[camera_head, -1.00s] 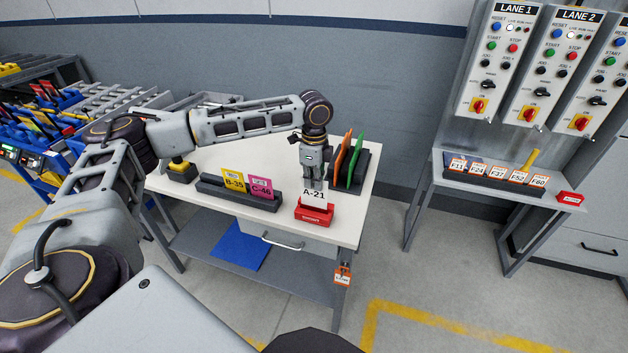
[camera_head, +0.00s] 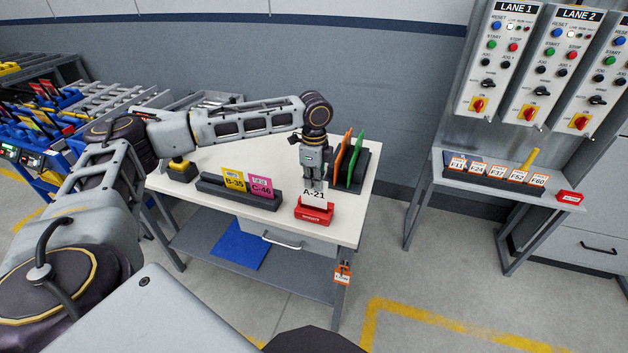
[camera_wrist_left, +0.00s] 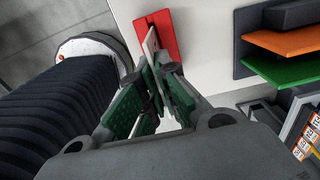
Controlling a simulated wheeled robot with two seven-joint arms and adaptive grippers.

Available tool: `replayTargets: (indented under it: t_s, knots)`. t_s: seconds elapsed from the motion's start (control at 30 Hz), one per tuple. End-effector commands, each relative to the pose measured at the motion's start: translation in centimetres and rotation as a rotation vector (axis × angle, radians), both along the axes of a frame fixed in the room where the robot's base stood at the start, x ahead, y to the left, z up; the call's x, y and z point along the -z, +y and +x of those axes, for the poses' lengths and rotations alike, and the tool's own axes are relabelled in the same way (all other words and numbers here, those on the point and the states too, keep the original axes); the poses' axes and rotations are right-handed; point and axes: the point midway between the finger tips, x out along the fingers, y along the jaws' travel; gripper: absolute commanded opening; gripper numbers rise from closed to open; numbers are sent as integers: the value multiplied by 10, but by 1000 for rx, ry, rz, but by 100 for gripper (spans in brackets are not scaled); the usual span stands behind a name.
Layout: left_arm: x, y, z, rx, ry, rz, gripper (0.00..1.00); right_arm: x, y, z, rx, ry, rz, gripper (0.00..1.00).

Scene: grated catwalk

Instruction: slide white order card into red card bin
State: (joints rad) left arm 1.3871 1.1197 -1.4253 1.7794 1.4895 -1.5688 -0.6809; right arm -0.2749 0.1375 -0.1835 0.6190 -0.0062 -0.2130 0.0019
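The white order card (camera_head: 313,192), marked A-21, stands upright at the red card bin (camera_head: 314,214). Its lower part is hidden by the bin's front wall. I cannot tell whether it touches the bin's floor. My left gripper (camera_head: 314,184) points down above the bin, its fingertips around the card's upper part. In the left wrist view, the card (camera_wrist_left: 151,42) shows nearly edge-on between the converging fingers (camera_wrist_left: 156,72), over the red bin (camera_wrist_left: 167,38). The fingers look shut on it. My right gripper is not in view.
A dark rack (camera_head: 358,178) with orange and green dividers stands close right of the gripper. A grey holder (camera_head: 215,187) with yellow and pink cards is left of the bin. The white tabletop (camera_head: 215,157) is clear behind that holder.

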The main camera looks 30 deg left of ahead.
Motion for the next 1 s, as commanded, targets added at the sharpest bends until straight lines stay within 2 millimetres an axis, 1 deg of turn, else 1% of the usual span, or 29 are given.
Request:
replayTargets:
  t_s: [0.17,0.7,1.0]
  knots:
    - [4,0,0,0,0,0,0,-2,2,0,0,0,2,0]
    - [17,0,0,0,1,0,0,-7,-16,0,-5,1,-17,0]
    - [25,0,0,0,1,0,0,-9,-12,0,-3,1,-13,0]
